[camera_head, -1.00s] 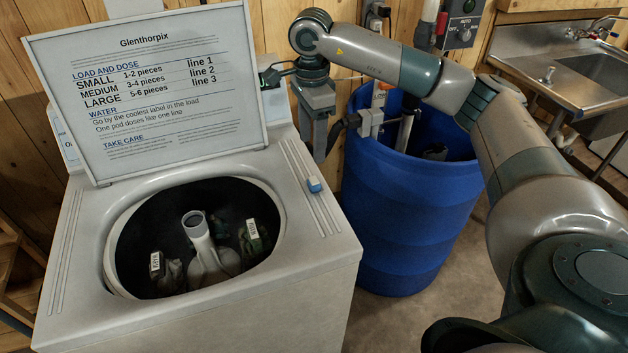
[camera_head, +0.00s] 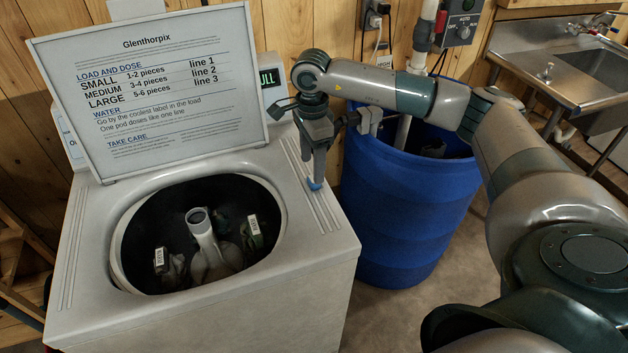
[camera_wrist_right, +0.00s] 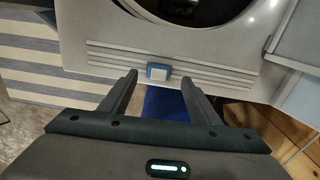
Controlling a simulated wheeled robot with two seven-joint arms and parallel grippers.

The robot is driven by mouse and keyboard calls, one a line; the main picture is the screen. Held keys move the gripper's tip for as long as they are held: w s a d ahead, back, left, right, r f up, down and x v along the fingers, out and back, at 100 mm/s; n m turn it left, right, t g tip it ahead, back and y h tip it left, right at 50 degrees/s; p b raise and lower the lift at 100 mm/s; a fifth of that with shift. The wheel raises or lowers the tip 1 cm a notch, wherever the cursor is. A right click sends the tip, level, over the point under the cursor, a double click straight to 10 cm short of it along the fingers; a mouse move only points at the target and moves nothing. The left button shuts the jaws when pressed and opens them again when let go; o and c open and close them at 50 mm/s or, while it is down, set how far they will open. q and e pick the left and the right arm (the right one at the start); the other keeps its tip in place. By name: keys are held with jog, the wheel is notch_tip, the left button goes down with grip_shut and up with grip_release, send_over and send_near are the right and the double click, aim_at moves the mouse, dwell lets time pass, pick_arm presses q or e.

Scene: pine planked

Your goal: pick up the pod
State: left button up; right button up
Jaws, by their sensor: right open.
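The pod (camera_head: 313,185) is a small block, blue with a white part, on the ribbed right side of the washer's top (camera_head: 300,262). In the head view my right gripper (camera_head: 318,168) points down just above it and partly covers it. The pod also shows in the right wrist view (camera_wrist_right: 158,72), between the two fingertips with gaps at both sides. The right gripper is open and empty. My left gripper is out of view.
The washer's open lid (camera_head: 160,95) stands left of my gripper. The round tub opening holds a pale agitator (camera_head: 203,240) and tagged cloths (camera_head: 252,228). A blue barrel (camera_head: 400,215) stands to the right, under my right forearm. A metal sink (camera_head: 590,75) is at the far right.

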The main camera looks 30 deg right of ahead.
jog(key=shift+s+f+p, duration=0.1)
jog(key=shift+f+p, duration=0.25)
jog(key=shift+p, duration=0.05)
notch_tip(320, 180, down, 3)
jog(key=shift+r+p, duration=0.1)
jog(key=shift+p, duration=0.55)
jog(key=shift+f, duration=0.35)
jog(key=shift+c, duration=0.7)
jog(key=c, duration=1)
